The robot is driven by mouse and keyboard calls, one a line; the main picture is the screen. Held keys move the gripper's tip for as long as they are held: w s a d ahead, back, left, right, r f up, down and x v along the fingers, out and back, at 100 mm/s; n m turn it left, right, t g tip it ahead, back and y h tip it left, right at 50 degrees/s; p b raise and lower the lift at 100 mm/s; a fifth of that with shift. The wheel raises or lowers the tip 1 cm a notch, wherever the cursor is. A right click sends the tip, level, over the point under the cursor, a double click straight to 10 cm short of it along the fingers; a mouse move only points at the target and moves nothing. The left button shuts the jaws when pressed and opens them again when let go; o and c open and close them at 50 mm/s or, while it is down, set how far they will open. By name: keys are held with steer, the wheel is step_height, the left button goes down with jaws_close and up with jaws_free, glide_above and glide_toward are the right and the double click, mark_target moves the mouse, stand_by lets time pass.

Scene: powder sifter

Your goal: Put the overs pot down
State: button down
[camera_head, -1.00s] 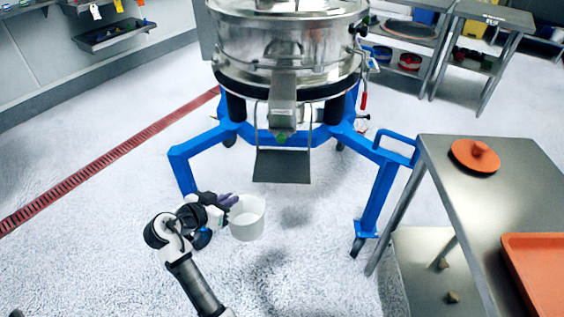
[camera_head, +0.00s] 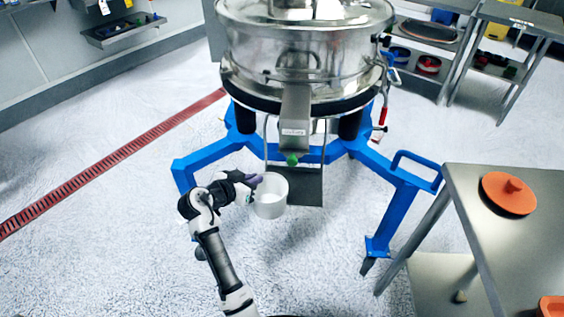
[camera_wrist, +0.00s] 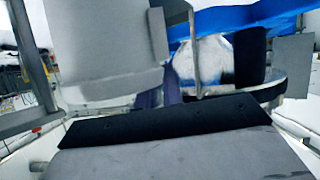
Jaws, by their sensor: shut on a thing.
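The overs pot is a white open-topped pot (camera_head: 271,202), upright and apparently empty, in front of the sifter. The sifter's steel spout (camera_head: 295,122) with a green tip hangs above and to the right of the pot. A dark plate (camera_head: 308,188) hangs below the spout, and the pot covers its left part. I cannot tell whether the pot touches it. In the wrist view, a pale, close body fills the upper left beside a purple strip; its identity is unclear.
The steel sifter (camera_head: 303,55) stands on a blue frame (camera_head: 212,160) with legs to both sides of the pot. A steel table (camera_head: 470,200) with an orange lid (camera_head: 509,194) stands at the right. A red floor drain (camera_head: 110,160) runs at the left. The floor in front is clear.

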steer(key=w+d+p, duration=0.1)
steer(key=w+d, duration=0.1)
steer(key=w, duration=0.1)
steer(key=w+d+f, duration=0.1)
steer(key=w+d, duration=0.1)
steer(key=w, duration=0.1)
steer(key=w+d+p, duration=0.1)
steer(key=w+d, duration=0.2)
steer(key=shift+w+f+p, duration=0.25)
steer(key=shift+w+p, duration=0.05)
steer(key=shift+w, duration=0.05)
steer(key=shift+f, duration=0.1)
steer(key=c, duration=1.5)
jaws_free()
